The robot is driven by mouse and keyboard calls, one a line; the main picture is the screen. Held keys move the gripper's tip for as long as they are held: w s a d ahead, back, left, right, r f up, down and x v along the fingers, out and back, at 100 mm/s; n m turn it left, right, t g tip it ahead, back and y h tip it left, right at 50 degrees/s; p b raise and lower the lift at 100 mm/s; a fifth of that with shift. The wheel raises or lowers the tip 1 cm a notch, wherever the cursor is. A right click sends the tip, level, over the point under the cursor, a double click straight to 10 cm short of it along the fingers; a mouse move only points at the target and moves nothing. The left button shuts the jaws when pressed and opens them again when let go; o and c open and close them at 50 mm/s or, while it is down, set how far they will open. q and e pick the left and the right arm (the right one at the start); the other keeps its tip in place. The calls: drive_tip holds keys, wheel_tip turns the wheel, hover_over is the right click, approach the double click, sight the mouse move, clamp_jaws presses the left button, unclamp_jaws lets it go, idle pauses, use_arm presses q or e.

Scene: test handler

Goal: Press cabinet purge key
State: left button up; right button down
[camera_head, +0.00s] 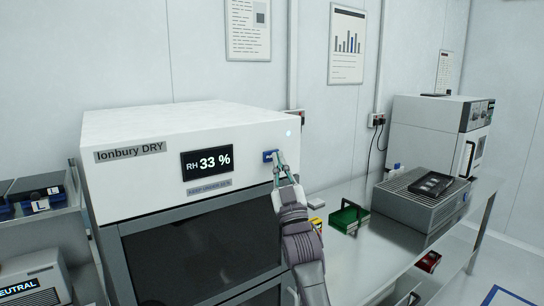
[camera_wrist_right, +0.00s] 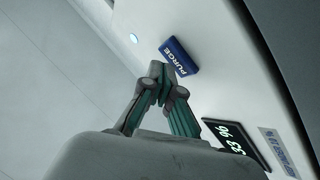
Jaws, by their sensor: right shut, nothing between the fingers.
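The white dry cabinet (camera_head: 170,120), labelled "Ionbury DRY", stands on the left with a display (camera_head: 207,161) reading RH 33 %. The blue purge key (camera_head: 269,156) is on its front panel, right of the display. In the right wrist view the key (camera_wrist_right: 179,57) shows the word PURGE. My right gripper (camera_head: 277,157) is shut and empty, with its fingertips right at the key and partly over its right side. In the right wrist view the fingertips (camera_wrist_right: 157,68) are just beside the key; I cannot tell whether they touch it. My left gripper is not in view.
A small light (camera_head: 289,133) glows on the panel above the key. The steel bench (camera_head: 350,262) to the right holds a green box (camera_head: 349,217) and a grey unit with a black tray (camera_head: 430,184) on it. A white oven (camera_head: 440,135) stands at the back right.

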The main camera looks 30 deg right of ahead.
drive_tip(key=shift+s, duration=0.25)
drive_tip(key=s, duration=0.1)
drive_tip(key=s+p, duration=0.1)
drive_tip(key=s, duration=0.3)
drive_tip(key=shift+d, duration=0.25)
idle(0.8)
